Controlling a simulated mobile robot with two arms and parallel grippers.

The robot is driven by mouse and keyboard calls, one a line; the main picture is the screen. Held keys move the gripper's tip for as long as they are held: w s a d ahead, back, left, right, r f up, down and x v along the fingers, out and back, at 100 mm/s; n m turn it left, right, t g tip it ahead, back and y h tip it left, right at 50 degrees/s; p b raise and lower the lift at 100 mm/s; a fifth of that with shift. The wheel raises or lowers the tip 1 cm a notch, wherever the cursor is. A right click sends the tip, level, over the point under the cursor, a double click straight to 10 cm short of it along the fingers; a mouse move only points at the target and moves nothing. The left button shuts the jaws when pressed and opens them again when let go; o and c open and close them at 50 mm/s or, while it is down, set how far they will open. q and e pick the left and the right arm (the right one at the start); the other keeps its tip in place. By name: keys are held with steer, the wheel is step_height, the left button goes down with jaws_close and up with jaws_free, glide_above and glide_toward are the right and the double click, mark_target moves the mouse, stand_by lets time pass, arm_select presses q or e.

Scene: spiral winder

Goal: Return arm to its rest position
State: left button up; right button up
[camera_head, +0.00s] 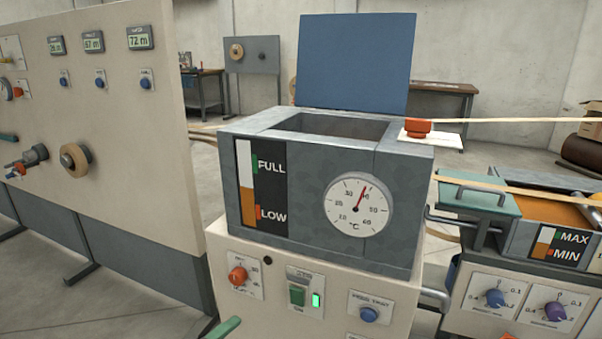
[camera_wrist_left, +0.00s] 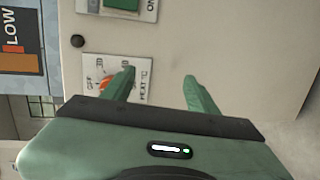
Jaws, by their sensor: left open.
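My left gripper (camera_wrist_left: 159,74) is open and empty in the left wrist view, its two green fingers apart in front of the cream control panel (camera_wrist_left: 225,35). One finger partly covers the plate of the orange heat knob (camera_wrist_left: 104,84); contact cannot be told. In the head view a green tip (camera_head: 222,328), seemingly of this gripper, shows at the bottom edge, below and left of that knob (camera_head: 238,276). The rest of the left arm is out of frame. My right gripper is not in view.
A grey open-topped tank (camera_head: 300,245) with a level gauge and a dial thermometer (camera_head: 357,205) stands above the panel. The green switch (camera_head: 297,295) and blue button (camera_head: 369,314) sit close by. A tall cream panel (camera_head: 120,200) is on the left, a tray unit (camera_head: 515,240) on the right.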

arm_select(q)
steer(key=s+d+f+m+g+y, duration=0.1)
steer(key=s+d+f+m+g, duration=0.2)
steer(key=s+f, duration=0.4)
steer(key=s+d+f+m+g+y, duration=0.1)
steer(key=s+f+m+g, duration=0.2)
steer(key=s+f+m, duration=0.3)
steer(key=s+a+f+m+g+y+p, duration=0.1)
steer(key=s+f+p, duration=0.4)
steer(key=s, duration=0.7)
steer(key=s+a+f+m+g+y+p, duration=0.2)
steer(key=s+f+p, duration=0.4)
steer(key=s, duration=0.6)
steer(key=s+a+f+m+g+y+p, duration=0.2)
steer(key=s+a+f+p, duration=0.3)
steer(key=s, duration=0.7)
steer(key=f+m+g+p, duration=0.1)
steer(key=p, duration=0.1)
steer(key=shift+a+f+g+p, duration=0.2)
steer(key=shift+a+g+p, duration=0.1)
steer(key=shift+g+p, duration=0.1)
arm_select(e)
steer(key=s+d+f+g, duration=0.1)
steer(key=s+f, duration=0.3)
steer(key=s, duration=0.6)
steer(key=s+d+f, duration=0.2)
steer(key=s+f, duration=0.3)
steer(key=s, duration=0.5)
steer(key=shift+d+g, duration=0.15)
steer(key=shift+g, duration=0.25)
